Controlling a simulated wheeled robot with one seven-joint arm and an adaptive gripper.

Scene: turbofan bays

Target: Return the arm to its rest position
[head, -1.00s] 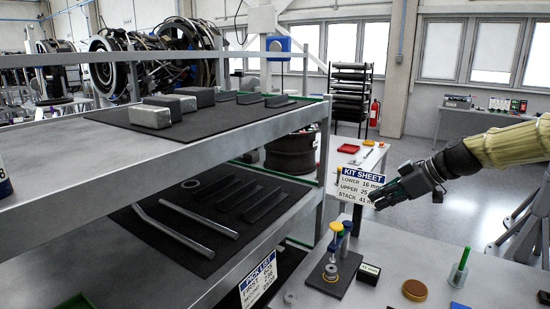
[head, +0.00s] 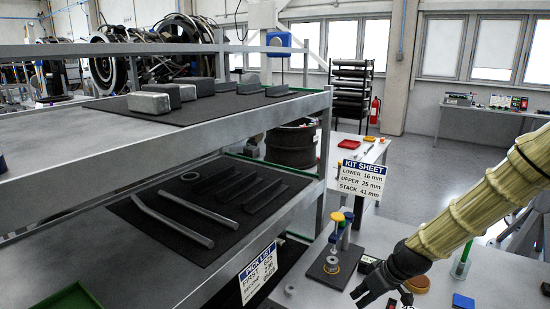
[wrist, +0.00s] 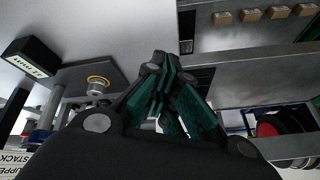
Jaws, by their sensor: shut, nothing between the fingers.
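My gripper (head: 368,292) is low at the front of the grey table on the right of the head view, with my tan-sleeved arm reaching down from the right edge. In the wrist view my gripper (wrist: 170,75) has its dark fingers with green pads drawn together and nothing between them. It is apart from the dark stand (head: 333,265) with yellow and blue posts, which stands to its left. The gripper partly covers the small black label block in the head view; the block (wrist: 30,62) shows at the left of the wrist view.
A two-level grey rack (head: 200,130) with grey blocks and bars on black mats fills the left. A kit sheet sign (head: 362,180) stands behind the table.

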